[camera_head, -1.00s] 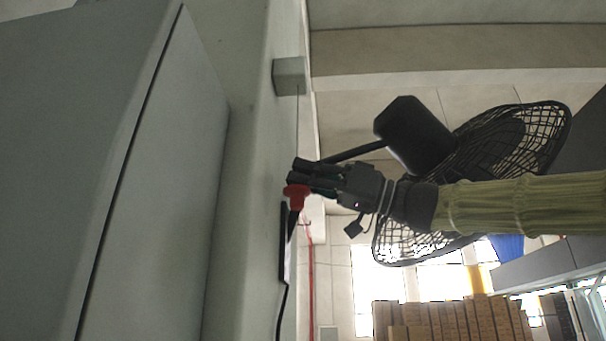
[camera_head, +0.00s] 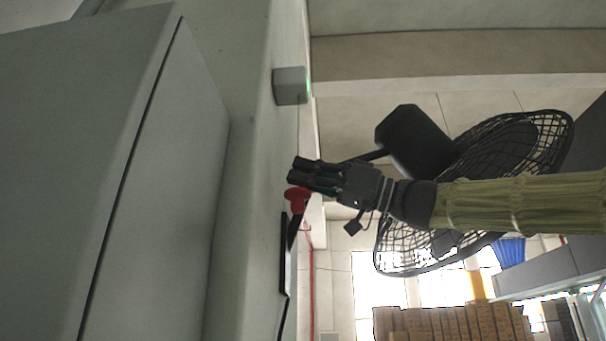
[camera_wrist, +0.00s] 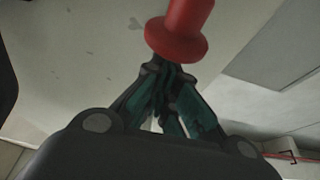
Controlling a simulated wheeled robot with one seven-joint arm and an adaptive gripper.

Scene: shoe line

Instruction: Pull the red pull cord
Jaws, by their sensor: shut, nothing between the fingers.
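A red knob-like handle (camera_head: 296,200) with a flared end sits on a short black stem by the wall in the head view. It fills the top middle of the wrist view (camera_wrist: 182,28). My gripper (camera_head: 298,172) is shut and empty, its fingers pointing at the wall just above the handle in the head view. In the wrist view the closed fingertips (camera_wrist: 168,68) are just below the handle's flared end; I cannot tell whether they touch it. A thin red line (camera_head: 311,275), perhaps the cord, runs down the picture beyond the handle.
A small grey box (camera_head: 290,86) with a green light is on the wall. A large grey cabinet (camera_head: 130,180) fills the left. A black caged fan (camera_head: 500,150) is behind my arm. Stacked brown boxes (camera_head: 450,322) are far off at the bottom.

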